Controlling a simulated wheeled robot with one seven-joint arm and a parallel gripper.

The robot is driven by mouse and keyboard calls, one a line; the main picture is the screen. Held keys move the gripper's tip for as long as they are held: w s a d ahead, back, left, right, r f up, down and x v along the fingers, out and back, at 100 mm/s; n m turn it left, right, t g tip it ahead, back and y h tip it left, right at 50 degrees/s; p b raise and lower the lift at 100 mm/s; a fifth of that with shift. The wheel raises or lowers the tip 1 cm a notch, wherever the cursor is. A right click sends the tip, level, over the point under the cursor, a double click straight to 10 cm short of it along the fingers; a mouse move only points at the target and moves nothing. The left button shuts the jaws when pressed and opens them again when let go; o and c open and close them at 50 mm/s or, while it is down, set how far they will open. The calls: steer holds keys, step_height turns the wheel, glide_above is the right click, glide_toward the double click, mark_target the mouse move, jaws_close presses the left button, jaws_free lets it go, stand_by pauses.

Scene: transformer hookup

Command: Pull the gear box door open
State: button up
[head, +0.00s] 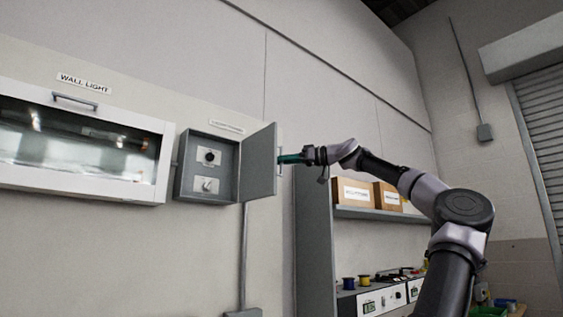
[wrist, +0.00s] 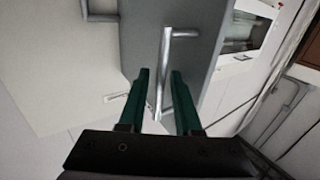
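The gear box (head: 207,170) is a grey metal box on the wall, with a round knob and a switch inside. Its door (head: 259,165) is hinged on the right and stands swung well open, showing the inside. A bar handle (head: 280,163) is on the door's outer face; it also shows in the wrist view (wrist: 163,70). My gripper (head: 290,159) is at this handle. In the wrist view, its green fingers (wrist: 159,78) are apart on either side of the bar, with gaps visible, so it looks open and not clamped.
A glass-fronted wall light cabinet (head: 80,140) is left of the box. A shelf unit (head: 315,240) with cardboard boxes (head: 353,192) stands right of the door, below my arm. A conduit (head: 244,255) runs down beneath the box.

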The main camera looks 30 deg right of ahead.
stand_by(0.3)
steer(key=v, duration=1)
steer(key=shift+s+d, duration=0.25)
steer(key=shift+s, duration=0.05)
steer(key=s+a+f+m+h, duration=0.2)
steer(key=s+a, duration=0.7)
steer(key=s+a+f+m+g+h, duration=0.2)
steer(key=s+a+f+m, duration=0.15)
steer(key=a+f, duration=0.6)
steer(key=s+a+f+m+g+h, duration=0.1)
steer(key=a+f+m+h, duration=0.1)
steer(key=f, duration=0.7)
steer(key=s+a+f+m+g+h, duration=0.1)
steer(key=a+f+m+h, duration=0.1)
steer(key=f, duration=0.7)
steer(key=s+a+f+m+g+h, duration=0.1)
steer(key=a+f, duration=0.4)
steer(key=f, duration=0.5)
steer(key=shift+s+m+g+h, duration=0.15)
steer(key=shift+m+g+h, duration=0.25)
steer(key=shift+m+h, duration=0.65)
